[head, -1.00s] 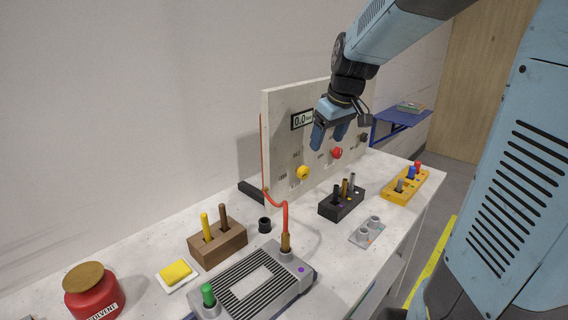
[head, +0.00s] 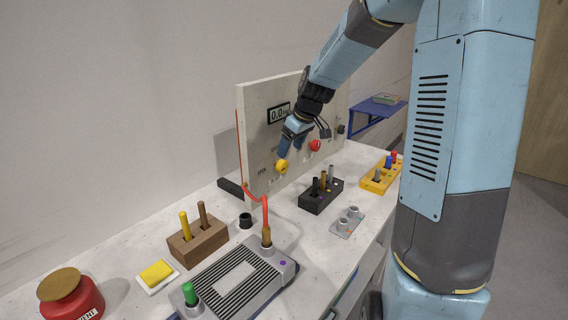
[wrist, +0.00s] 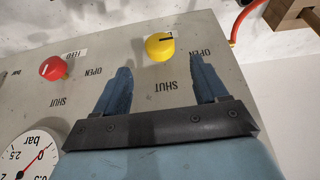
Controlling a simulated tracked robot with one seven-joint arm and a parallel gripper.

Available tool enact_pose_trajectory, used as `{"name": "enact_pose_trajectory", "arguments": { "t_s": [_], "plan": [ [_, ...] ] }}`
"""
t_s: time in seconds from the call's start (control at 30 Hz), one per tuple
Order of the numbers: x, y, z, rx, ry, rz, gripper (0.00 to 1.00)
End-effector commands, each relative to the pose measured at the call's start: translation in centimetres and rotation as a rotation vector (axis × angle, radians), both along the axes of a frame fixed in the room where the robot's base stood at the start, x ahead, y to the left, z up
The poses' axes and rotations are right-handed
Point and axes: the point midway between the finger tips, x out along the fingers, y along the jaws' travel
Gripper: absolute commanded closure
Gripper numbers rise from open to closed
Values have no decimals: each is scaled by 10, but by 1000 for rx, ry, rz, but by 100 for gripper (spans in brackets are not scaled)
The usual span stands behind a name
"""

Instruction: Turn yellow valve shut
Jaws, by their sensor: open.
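The yellow valve (head: 281,166) is a round knob on the upright panel (head: 254,112), low at its left part. In the wrist view the yellow valve (wrist: 160,46) lies just beyond and between the fingertips, with a dark mark on it and the labels OPEN and SHUT near it. My gripper (head: 291,147) is in front of the panel, close to the yellow valve. It also shows in the wrist view (wrist: 163,72), where its two blue fingers are apart with nothing between them. I cannot tell whether a finger touches the panel.
A red valve (head: 315,145) sits to the right on the panel; it also shows in the wrist view (wrist: 53,68) beside a bar gauge (wrist: 30,155). A red hose (head: 265,213) rises from the grey fixture below. A black block (head: 318,197) with pegs stands on the bench.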

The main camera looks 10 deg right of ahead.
Motion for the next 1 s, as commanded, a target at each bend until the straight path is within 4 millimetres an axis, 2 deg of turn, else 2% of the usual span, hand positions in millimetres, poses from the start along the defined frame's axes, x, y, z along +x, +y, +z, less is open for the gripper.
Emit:
{"name": "enact_pose_trajectory", "arguments": {
  "t_s": [0.2,0.43,0.6,0.9,1.0],
  "plan": [
    [11,10,-36,2,2,1,28],
    [20,16,-62,0,1,0,28],
    [22,18,-69,1,0,-2,28],
    [23,18,-70,0,0,-2,28],
    [23,18,-70,0,0,-2,37]
  ]
}}
